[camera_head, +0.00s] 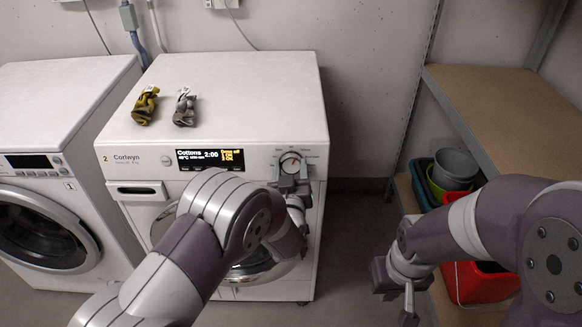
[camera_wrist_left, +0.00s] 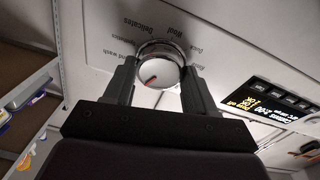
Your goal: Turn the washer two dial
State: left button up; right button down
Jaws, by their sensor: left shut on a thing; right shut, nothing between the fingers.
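Washer two (camera_head: 219,115), a white front loader with a "2" on its panel, stands in the middle of the head view. Its round silver dial (camera_head: 291,162) is at the right of the panel. In the left wrist view the dial (camera_wrist_left: 158,72) shows a red pointer mark and printed programme names around it. My left gripper (camera_head: 290,182) is shut on the dial, one finger on each side. The washer's display (camera_head: 210,159) reads "Cottons" and "2:00". My right gripper (camera_head: 396,290) is shut and empty, low at the right, apart from the washer.
Another washer (camera_head: 50,170) stands at the left. A shelf (camera_head: 500,110) with buckets (camera_head: 455,168) and a red bin (camera_head: 478,285) is at the right.

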pick_arm(q)
jog(key=shift+m+p, duration=0.4)
jog(key=shift+m, duration=0.9)
jog(key=shift+h, duration=0.3)
jog(key=o, duration=1)
jog(key=shift+o, duration=0.2)
jog(key=shift+s, duration=0.15)
jog(key=s+p, duration=0.1)
jog(key=s, duration=1.1)
jog(key=shift+s+a, duration=0.25)
jog(key=shift+a, duration=0.15)
